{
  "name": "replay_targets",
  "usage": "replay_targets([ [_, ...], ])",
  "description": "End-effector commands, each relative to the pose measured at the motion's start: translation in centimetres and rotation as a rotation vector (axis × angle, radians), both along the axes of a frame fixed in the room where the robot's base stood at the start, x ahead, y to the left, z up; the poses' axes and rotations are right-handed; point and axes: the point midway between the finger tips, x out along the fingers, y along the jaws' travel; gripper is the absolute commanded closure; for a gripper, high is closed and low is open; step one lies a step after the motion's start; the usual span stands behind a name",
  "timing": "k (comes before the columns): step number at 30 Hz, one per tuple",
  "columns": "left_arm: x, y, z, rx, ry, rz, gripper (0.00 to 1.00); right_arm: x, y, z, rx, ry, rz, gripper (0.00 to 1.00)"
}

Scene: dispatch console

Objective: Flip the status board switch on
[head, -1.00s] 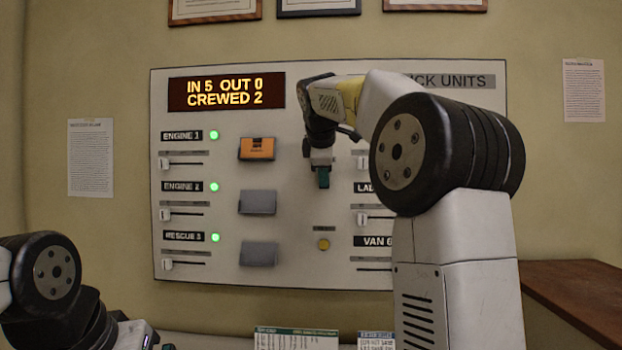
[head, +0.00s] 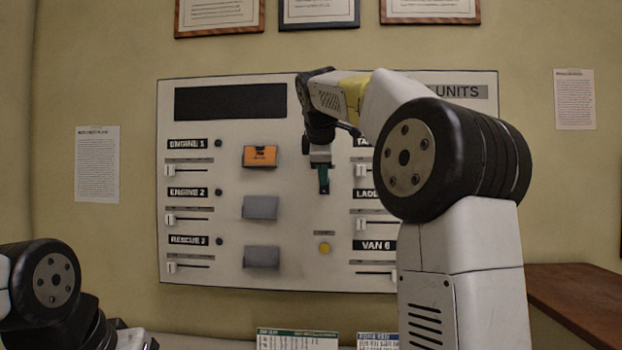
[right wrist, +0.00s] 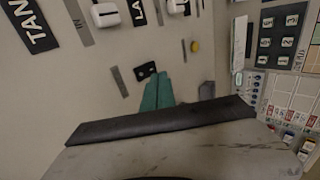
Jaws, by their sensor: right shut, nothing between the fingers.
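The status board (head: 290,270) is a pale panel on the wall. Its display (head: 230,101) is dark and its round lamps (head: 219,192) are unlit. My right gripper (head: 323,188) is in front of the board's middle, shut and empty, its green fingers pointing at the panel. In the right wrist view the closed fingertips (right wrist: 153,84) are right beside a small black switch plate (right wrist: 146,70). I cannot tell whether they touch it; part of the switch is hidden in the head view. My left arm shows at the lower left, its gripper out of view.
A yellow button (head: 324,248) is below the right gripper. White sliders (head: 170,219) line the board's sides. Orange (head: 260,156) and grey holders are left of the gripper. Printed cards (head: 297,340) stand below the board. A brown wooden surface (head: 580,300) is at the right.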

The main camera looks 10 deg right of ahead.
Motion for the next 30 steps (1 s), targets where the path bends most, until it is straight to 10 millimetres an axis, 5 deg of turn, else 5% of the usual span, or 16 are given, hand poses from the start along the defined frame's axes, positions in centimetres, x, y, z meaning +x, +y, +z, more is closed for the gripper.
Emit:
replay_targets([
  [15,0.0,0.0,0.0,0.000,0.000,0.000,0.00,-5.8,1.7,5.8,0.002,-0.005,0.002,1.00],
  [30,0.0,0.0,0.0,0.000,0.000,0.000,0.00,-6.6,1.9,6.6,0.001,-0.003,0.001,1.00],
])
